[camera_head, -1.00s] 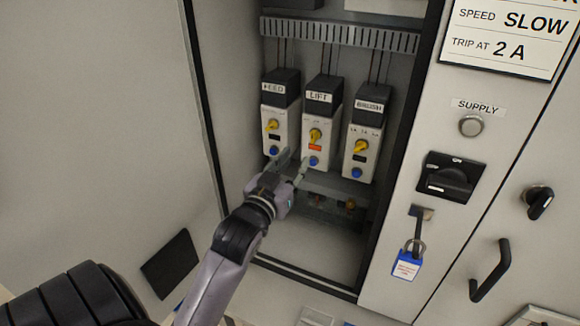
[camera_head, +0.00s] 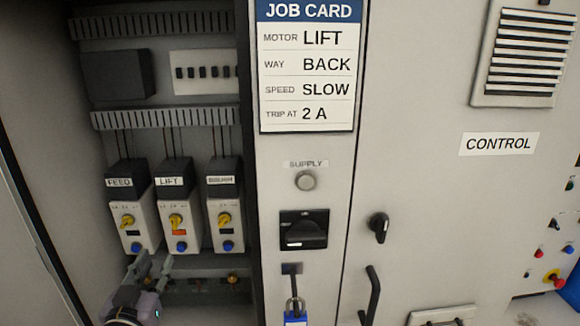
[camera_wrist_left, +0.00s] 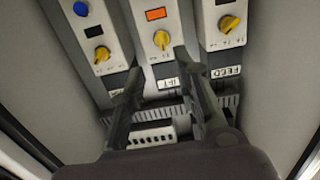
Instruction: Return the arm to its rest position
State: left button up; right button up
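My left gripper (camera_head: 152,266) is at the lower left of the head view, in front of the open cabinet, below the FEED and LIFT units. Its two fingers are apart with nothing between them. The LIFT unit (camera_head: 170,213) has a yellow knob, a blue button and an orange window. In the left wrist view the picture is upside down; the open fingers (camera_wrist_left: 157,75) frame the LIFT unit (camera_wrist_left: 156,18). I cannot tell the exact gap to it. My right gripper is in neither view.
The FEED unit (camera_head: 128,215) and a third unit (camera_head: 222,215) flank LIFT, with dark windows. A job card (camera_head: 308,70), a black supply switch (camera_head: 303,231) and a blue padlock (camera_head: 296,318) are on the right. The cabinet's side wall (camera_head: 30,225) is at left.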

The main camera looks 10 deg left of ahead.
pick_arm(q)
jog(key=s+d+f+m+g+h, duration=0.1)
jog(key=s+d+f+g, duration=0.25)
jog(key=f, duration=0.45)
jog(key=s+d+f+m+g+h, duration=0.1)
jog(key=s+d+f+g+h, duration=0.2)
jog(key=f, duration=0.5)
jog(key=s+d+f+m+g, duration=0.1)
jog(key=s+d+f+g, duration=0.35)
jog(key=s, duration=0.35)
jog(key=s+d+f+m+g, duration=0.25)
jog(key=s+f, duration=0.25)
jog(key=s, duration=0.4)
notch_tip(320, 180, down, 26)
jog(key=g+b, duration=0.2)
jog(key=b, duration=0.1)
jog(key=s+a+f+b, duration=0.2)
jog(key=s+f, duration=1.5)
jog(key=f, duration=0.4)
jog(key=shift+a+g, duration=0.25)
jog(key=shift+g, duration=0.2)
jog(key=shift+f+n, duration=0.1)
jog(key=shift+n, duration=0.15)
